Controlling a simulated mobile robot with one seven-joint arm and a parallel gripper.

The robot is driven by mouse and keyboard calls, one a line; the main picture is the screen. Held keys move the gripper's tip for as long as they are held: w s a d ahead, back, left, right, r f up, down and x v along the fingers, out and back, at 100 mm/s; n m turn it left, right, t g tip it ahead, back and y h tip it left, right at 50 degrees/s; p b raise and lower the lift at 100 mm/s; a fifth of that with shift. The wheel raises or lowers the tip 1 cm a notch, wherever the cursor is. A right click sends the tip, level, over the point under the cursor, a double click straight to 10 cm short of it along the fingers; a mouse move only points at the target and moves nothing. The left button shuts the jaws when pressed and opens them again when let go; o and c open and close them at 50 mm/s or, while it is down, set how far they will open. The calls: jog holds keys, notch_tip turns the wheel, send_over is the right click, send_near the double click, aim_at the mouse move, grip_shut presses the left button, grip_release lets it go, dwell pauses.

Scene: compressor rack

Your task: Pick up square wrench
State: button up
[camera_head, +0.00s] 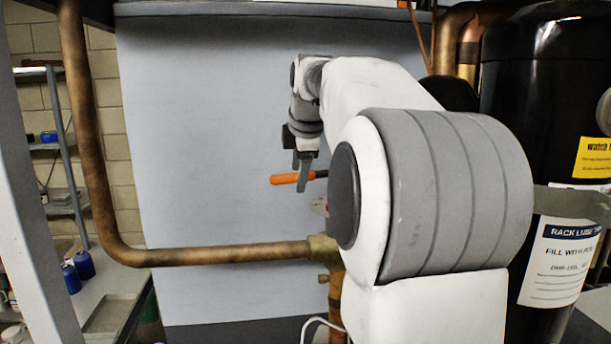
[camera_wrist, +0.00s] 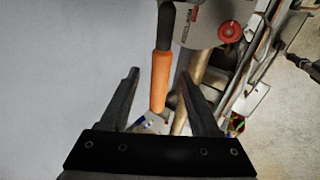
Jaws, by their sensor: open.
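The square wrench shows in the head view as an orange handle (camera_head: 284,179) with a dark shaft, lying roughly level in front of the grey panel. Its right end is hidden behind my arm. In the wrist view its orange handle (camera_wrist: 160,85) points down the picture, and its dark part runs up to the top edge. My gripper (camera_head: 303,178) is open, with its fingers pointing down at the handle. In the wrist view the handle appears between the two fingers of my gripper (camera_wrist: 159,74), with space on both sides. I cannot tell whether the fingers reach down around it.
A copper pipe (camera_head: 215,256) runs down the left and across below the wrench. A black tank (camera_head: 532,110) stands at the right. A red round knob (camera_wrist: 230,31) on a grey fitting is close to the wrench. The grey panel (camera_head: 210,130) is bare on the left.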

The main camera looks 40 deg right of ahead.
grip_shut()
jog(key=shift+r, duration=0.15)
dwell(0.4)
jog(key=shift+r, duration=0.8)
notch_tip(320, 180, up, 2)
jog(key=shift+r+p, duration=0.15)
jog(key=shift+p, duration=0.15)
jog(key=s+d+r+p, duration=0.3)
jog(key=s+r, duration=0.8)
jog(key=shift+s, duration=0.15)
